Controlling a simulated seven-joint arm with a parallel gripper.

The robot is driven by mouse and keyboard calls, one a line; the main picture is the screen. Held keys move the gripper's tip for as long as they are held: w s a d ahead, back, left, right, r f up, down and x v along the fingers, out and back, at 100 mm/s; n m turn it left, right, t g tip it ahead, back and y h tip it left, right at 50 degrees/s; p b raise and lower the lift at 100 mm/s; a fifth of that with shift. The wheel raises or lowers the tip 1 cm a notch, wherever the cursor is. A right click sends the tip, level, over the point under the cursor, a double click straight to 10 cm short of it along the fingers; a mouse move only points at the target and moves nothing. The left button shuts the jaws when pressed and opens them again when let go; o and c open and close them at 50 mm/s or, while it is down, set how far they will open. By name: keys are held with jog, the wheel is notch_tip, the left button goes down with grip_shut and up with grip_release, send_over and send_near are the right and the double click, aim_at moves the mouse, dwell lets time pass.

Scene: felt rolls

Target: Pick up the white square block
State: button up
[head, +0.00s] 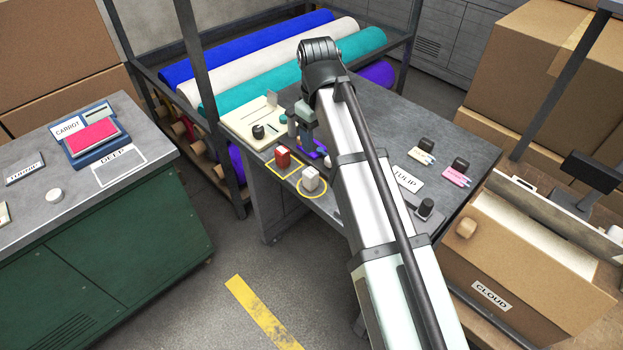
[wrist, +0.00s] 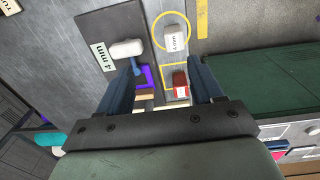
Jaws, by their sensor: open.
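The white square block (head: 310,182) stands inside a yellow circle outline near the front edge of the grey table. It also shows in the wrist view (wrist: 175,37), at the top and beyond my fingertips, with small lettering on it. My gripper (wrist: 163,66) is open, with nothing held between its two fingers. In the head view my gripper (head: 306,118) is above the table, farther back than the white block. A red block with a white part (head: 282,157) sits in a yellow square outline; in the wrist view it (wrist: 180,84) shows beside the right finger.
A white-headed tool with a blue handle (wrist: 127,48) lies by a purple piece (wrist: 148,76) and a "4 mm" label (wrist: 103,57). A cream board (head: 245,122) with small items is at the table's left. A TULIP card (head: 402,179) and dark-topped items are right of my arm.

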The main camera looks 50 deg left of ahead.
aim_at(309, 171)
jog(key=f, duration=0.2)
jog(key=s+a+f, duration=0.1)
jog(key=f, duration=0.5)
jog(key=shift+s+a+f, duration=0.15)
jog(key=shift+s+f, duration=0.1)
jog(key=shift+s, duration=0.15)
jog(key=shift+f, duration=3.3)
grip_shut()
